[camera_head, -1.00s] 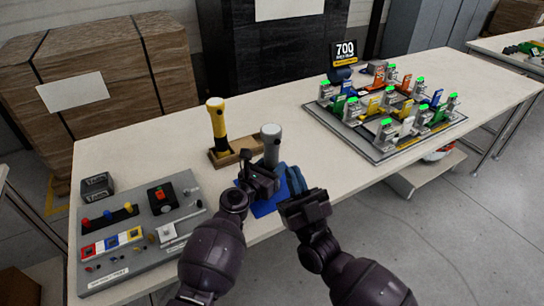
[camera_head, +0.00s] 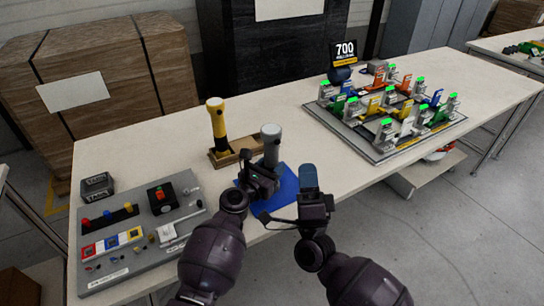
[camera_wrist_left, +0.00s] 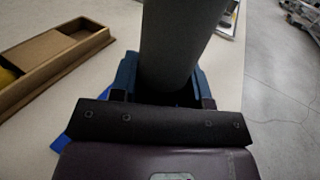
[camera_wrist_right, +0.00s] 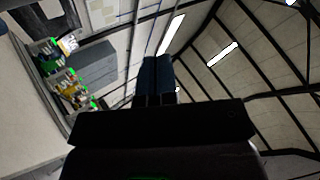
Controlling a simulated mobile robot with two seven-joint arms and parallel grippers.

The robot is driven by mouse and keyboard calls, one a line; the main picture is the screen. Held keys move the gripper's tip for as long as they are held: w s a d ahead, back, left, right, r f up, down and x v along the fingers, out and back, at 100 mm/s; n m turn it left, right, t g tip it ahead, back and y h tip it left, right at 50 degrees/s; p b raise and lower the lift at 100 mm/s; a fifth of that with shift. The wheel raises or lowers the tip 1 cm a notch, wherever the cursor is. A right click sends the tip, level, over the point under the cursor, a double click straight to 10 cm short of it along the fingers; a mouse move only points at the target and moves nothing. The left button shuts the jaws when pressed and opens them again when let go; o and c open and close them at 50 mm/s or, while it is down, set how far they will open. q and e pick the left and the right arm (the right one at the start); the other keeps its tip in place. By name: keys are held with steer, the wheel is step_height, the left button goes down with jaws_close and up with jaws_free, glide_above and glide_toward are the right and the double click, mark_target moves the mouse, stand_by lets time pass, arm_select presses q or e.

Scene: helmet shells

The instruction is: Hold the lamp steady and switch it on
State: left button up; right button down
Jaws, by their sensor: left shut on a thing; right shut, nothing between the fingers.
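A grey lamp (camera_head: 271,152) with a lighter round head stands upright over a blue mat (camera_head: 287,188). My left gripper (camera_head: 262,180) is shut around the lamp's lower body. In the left wrist view the grey shaft (camera_wrist_left: 180,45) sits between the blue fingers (camera_wrist_left: 166,88). A switch and any light from the lamp cannot be made out. My right gripper (camera_head: 308,178) is shut and empty, to the right of the lamp and apart from it. Its blue fingers point upward, and its wrist view shows them pressed together (camera_wrist_right: 156,78) against the ceiling.
A yellow lamp (camera_head: 217,125) stands at a wooden tray (camera_head: 225,160) behind left. A grey panel with switches and buttons (camera_head: 115,260) lies at the left. A board with several coloured clamps (camera_head: 370,150) is at the right. The table right of the mat is clear.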

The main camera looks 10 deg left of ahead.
mark_target(278, 142)
steer(key=w+a, duration=0.4)
steer(key=w, duration=0.2)
steer(key=shift+w+a, duration=0.25)
steer(key=shift+a, duration=0.1)
stand_by(2.0)
